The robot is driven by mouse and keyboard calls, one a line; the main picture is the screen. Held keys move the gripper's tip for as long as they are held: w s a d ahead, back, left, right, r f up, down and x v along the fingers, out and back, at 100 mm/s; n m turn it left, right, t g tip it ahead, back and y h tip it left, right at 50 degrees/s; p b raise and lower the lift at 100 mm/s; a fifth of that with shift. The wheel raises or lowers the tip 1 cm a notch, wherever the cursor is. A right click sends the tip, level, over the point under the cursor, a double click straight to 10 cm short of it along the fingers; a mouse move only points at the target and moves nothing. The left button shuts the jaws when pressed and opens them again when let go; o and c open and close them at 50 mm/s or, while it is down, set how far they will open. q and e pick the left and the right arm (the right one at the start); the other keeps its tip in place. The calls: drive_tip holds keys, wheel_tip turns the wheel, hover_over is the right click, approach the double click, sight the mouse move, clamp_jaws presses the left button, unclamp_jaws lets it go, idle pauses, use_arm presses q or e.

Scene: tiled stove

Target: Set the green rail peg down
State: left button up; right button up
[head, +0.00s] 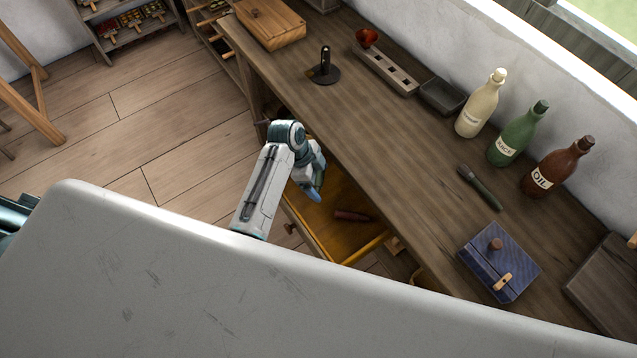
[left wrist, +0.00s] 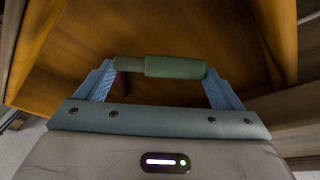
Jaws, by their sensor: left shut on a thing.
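The green rail peg (left wrist: 175,67) lies crosswise between the two blue fingertips of my left gripper (left wrist: 160,75) in the left wrist view, a greyer end at its left. The gripper is shut on it. In the head view my left gripper (head: 315,188) is over the open wooden drawer (head: 325,222) below the bench edge; the peg is hard to make out there. The wrist view shows the drawer's wooden inside (left wrist: 200,30) behind the peg. My right gripper is not in view.
A dark red peg (head: 352,215) lies in the drawer.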

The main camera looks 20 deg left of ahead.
sight(318, 185)
use_arm(q)
drive_tip(key=shift+s+f, duration=0.1)
drive_tip(key=shift+f, duration=0.75)
wheel_tip(318, 185, down, 2)
drive_tip(key=shift+f, duration=0.45)
drive_tip(key=o, duration=0.8)
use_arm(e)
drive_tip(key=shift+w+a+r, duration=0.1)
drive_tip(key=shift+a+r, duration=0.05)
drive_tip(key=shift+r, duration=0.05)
use_arm(q)
drive_tip(key=shift+r, duration=0.15)
